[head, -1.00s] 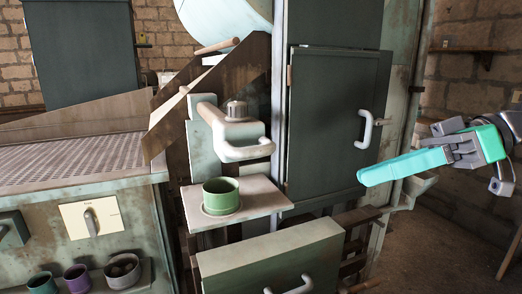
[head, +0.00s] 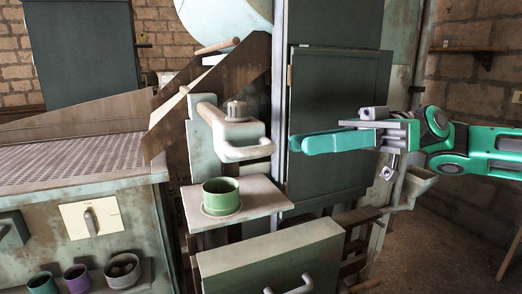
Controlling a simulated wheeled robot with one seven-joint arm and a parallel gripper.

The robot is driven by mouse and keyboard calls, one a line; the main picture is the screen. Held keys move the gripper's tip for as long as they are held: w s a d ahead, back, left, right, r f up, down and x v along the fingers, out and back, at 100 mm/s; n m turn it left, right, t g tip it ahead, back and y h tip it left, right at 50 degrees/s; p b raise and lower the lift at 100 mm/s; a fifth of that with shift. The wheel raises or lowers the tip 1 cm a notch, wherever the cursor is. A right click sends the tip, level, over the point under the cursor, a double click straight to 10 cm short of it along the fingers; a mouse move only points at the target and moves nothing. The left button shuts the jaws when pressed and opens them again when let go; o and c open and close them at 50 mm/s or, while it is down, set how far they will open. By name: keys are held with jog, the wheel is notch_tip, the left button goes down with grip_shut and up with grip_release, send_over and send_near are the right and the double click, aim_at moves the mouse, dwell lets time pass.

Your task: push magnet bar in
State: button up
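How far the bar sticks out is unclear from this angle. My gripper (head: 297,144) reaches in from the right, with its long teal fingers pointing left. The fingertips are just right of the handle in the picture, apart from it, with nothing seen between them. The fingers overlap in this view, so their gap is hidden.
A green cup (head: 221,195) stands on the small shelf (head: 262,196) below the handle. A dark cabinet door (head: 338,85) is behind my fingers. A drawer front (head: 270,262) sits below. Floor at the lower right is clear.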

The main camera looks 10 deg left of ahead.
aim_at(257, 151)
jog(key=x, duration=0.9)
jog(key=shift+a, duration=0.2)
grip_shut()
